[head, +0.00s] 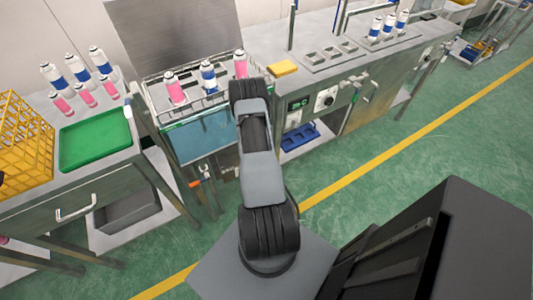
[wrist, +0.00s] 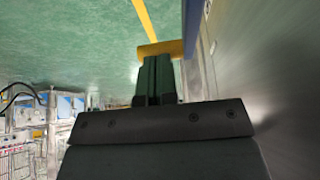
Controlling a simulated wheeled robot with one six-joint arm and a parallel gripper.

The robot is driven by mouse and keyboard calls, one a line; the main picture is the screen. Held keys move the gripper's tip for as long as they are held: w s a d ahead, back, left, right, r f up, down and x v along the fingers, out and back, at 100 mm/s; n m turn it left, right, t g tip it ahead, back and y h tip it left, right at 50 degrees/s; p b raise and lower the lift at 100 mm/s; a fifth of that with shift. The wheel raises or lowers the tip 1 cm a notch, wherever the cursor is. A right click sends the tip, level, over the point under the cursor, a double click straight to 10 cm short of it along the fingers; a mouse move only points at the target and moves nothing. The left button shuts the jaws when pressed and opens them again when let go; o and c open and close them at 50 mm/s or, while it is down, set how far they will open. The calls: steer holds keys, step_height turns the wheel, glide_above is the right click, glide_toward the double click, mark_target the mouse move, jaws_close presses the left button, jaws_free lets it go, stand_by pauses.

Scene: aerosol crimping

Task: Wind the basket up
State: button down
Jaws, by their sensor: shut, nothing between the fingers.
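A wire basket (head: 194,104) holds aerosol cans with pink and blue bands, at the top of the blue-fronted water tank (head: 203,137). The cans show above the tank rim. An orange handle-like piece (head: 194,184) sits low on the tank's front left. My arm covers the tank's right side, and my gripper is hidden behind it in the head view. In the wrist view my gripper (wrist: 158,78) is shut and empty. A yellow bar-like piece (wrist: 174,47) lies just beyond its fingertips; I cannot tell whether they touch.
A left bench carries a yellow crate (head: 22,140), a green tray (head: 95,138) and several cans. A metal panel (head: 172,35) stands behind the tank. To the right are a yellow block (head: 283,68) and a bench with a control panel (head: 298,104). Green floor is open at front right.

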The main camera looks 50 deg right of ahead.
steer(key=shift+s+d, duration=0.15)
steer(key=shift+s, duration=0.05)
steer(key=d+r+p+v, duration=0.1)
steer(key=p+v, duration=0.4)
steer(key=v, duration=0.8)
steer(key=shift+s+d+r, duration=0.2)
steer(key=shift+d+r, duration=0.3)
steer(key=shift+d, duration=0.05)
steer(key=shift+a, duration=0.1)
